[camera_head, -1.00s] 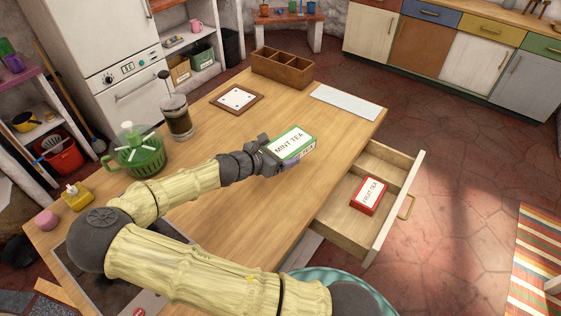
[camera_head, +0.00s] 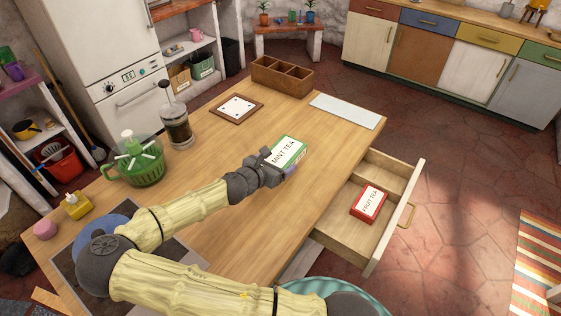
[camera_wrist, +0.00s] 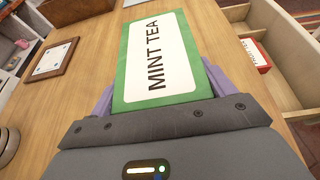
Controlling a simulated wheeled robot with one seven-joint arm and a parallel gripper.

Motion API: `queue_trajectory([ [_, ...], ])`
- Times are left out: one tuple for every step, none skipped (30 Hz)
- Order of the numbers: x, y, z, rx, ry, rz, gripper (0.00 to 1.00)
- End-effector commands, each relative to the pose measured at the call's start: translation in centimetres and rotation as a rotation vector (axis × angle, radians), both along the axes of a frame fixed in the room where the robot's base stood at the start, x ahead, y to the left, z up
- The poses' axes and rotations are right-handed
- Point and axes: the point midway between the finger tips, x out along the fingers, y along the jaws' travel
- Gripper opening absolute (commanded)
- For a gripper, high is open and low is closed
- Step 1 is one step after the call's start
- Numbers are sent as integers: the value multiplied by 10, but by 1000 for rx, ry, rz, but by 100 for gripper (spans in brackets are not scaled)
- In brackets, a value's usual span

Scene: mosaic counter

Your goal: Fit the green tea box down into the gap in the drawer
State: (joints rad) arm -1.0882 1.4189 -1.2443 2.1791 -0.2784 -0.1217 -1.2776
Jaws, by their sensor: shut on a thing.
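The green tea box, labelled MINT TEA (camera_head: 288,152), is held by my gripper (camera_head: 274,165) above the counter, left of the drawer. In the wrist view the green box (camera_wrist: 154,60) lies label side up between the gripper's purple fingers (camera_wrist: 160,90), which are shut on it. The open drawer (camera_head: 386,242) juts out from the counter's right side. A divider splits its inside into compartments. A red fruit tea box (camera_head: 369,203) lies in the larger one, with bare floor around it. The red box (camera_wrist: 251,56) is partly seen in the wrist view.
A wooden divided box (camera_head: 282,76), a framed tile (camera_head: 237,108) and a pale mat (camera_head: 344,111) lie at the counter's far end. The counter between my gripper and the drawer is clear.

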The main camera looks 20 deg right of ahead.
Motion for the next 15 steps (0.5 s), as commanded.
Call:
queue_trajectory([
  [3,0,-5,-6,1,52,57],
  [5,2,-7,-5,1,86,57],
  [8,4,-10,-3,0,132,57],
  [10,6,-12,-3,1,167,57],
  [13,8,-14,-4,0,201,57],
  [16,11,-15,-2,0,248,57],
  [17,13,-16,0,-1,283,57],
  [19,15,-17,1,-1,318,57],
  [22,18,-18,2,-2,365,57],
  [23,20,-18,2,-2,400,57],
  [25,23,-18,3,-3,435,57],
  [27,26,-18,4,-3,483,57],
  [29,29,-17,4,-4,518,57],
  [30,32,-16,5,-6,554,57],
  [31,36,-14,6,-6,604,57],
])
